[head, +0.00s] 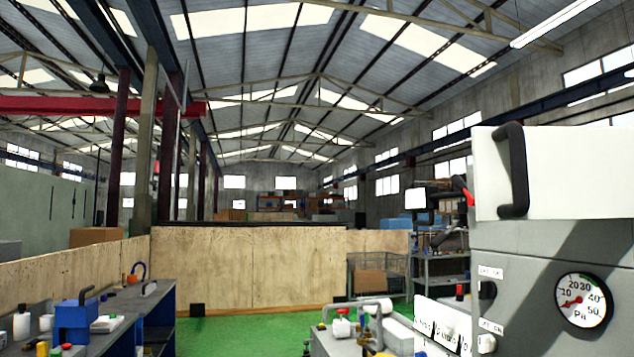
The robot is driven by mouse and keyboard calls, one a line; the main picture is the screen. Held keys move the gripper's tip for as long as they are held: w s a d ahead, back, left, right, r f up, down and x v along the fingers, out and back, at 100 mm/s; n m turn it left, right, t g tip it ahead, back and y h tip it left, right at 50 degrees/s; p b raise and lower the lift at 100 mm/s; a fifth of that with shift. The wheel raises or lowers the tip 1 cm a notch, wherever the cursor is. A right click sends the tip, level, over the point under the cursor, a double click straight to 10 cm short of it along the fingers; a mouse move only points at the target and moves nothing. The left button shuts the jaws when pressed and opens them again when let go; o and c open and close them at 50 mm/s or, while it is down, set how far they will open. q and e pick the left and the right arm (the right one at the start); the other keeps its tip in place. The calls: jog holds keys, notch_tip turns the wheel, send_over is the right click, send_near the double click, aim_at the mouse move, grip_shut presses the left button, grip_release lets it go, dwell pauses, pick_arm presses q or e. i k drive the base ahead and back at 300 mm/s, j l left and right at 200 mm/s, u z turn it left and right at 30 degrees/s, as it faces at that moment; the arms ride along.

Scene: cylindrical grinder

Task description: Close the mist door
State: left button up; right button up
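A grey machine cabinet (540,250) stands close on the right. A white panel (575,175) with a black bar handle (513,170) is at its top and looks like the mist door. The panel runs out of the right edge of the view, so its hinge side is hidden. I cannot tell how far open it is. A round pressure gauge (582,301) and a small black knob (487,290) sit on the cabinet face below it. Neither of my grippers is in view, and nothing touches the handle.
A dark workbench (110,318) with a blue box (74,321) and bottles stands at the left. A low wooden wall (250,268) closes off the back. Green floor (240,335) is clear in the middle. Grey shelving (440,268) and cluttered machine parts stand left of the cabinet.

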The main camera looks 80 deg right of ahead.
aim_at(522, 173)
jog(key=z, duration=3.9)
